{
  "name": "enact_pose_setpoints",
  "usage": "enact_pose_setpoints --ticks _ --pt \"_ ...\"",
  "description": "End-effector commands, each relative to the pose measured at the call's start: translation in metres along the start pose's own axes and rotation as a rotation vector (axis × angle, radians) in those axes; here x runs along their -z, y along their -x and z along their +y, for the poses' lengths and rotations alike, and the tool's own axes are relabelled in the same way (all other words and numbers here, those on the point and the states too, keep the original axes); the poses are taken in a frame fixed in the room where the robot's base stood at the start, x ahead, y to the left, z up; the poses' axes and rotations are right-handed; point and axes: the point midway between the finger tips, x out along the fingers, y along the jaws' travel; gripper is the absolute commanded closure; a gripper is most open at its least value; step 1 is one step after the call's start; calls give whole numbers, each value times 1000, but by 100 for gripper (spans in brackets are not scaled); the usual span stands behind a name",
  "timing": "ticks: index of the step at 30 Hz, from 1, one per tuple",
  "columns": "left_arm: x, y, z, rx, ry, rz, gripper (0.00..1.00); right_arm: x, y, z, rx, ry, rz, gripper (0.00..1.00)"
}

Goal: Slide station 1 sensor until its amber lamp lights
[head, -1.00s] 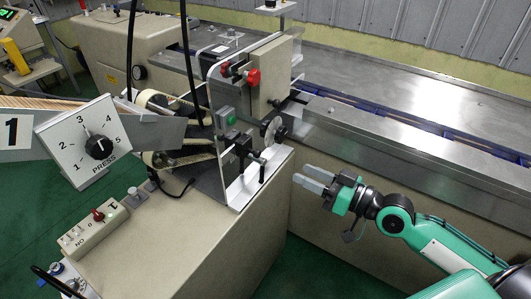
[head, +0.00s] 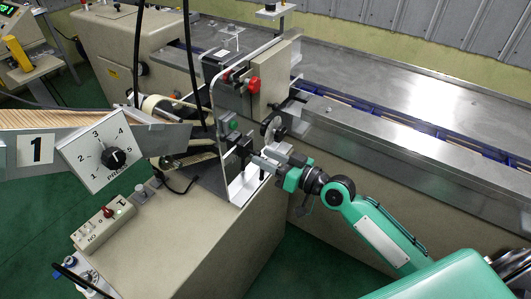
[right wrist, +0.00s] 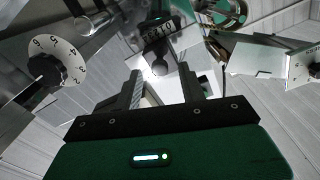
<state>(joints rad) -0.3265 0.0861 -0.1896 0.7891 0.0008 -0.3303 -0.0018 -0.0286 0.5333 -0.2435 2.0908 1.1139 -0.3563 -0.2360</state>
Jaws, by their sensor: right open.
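A black clamp-like block (head: 243,145), which looks like the station 1 sensor, sits on the side of the metal frame, above its white base plate (head: 246,186). My right gripper (head: 257,162) is beside it, fingers pointing left toward it. In the right wrist view the gripper (right wrist: 162,78) is open, and a dark knobbed part (right wrist: 158,47) lies just beyond and between the fingertips. I cannot tell whether the fingers touch it. No lit amber lamp shows. The "1" sign (head: 37,150) is at the left. My left gripper is out of view.
A PRESS dial (head: 114,158), red knobs (head: 253,84) and a grey disc wheel (head: 273,131) are around the station. The steel conveyor bed (head: 400,115) runs behind my right arm. A control box (head: 103,226) stands on the cabinet. Black cables hang above the station.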

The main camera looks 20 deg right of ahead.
Motion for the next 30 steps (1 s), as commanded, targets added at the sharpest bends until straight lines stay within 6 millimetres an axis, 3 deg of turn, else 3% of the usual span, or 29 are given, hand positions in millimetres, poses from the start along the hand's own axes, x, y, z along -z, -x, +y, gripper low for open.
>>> enact_pose_setpoints --ticks 12,19,30 --pt "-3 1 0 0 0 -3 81 0 -8 0 0 0 0 59" --pt "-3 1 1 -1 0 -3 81 0 -8 0 0 0 0 100" --pt "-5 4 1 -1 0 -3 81 -2 -8 -9 1 2 -1 100"
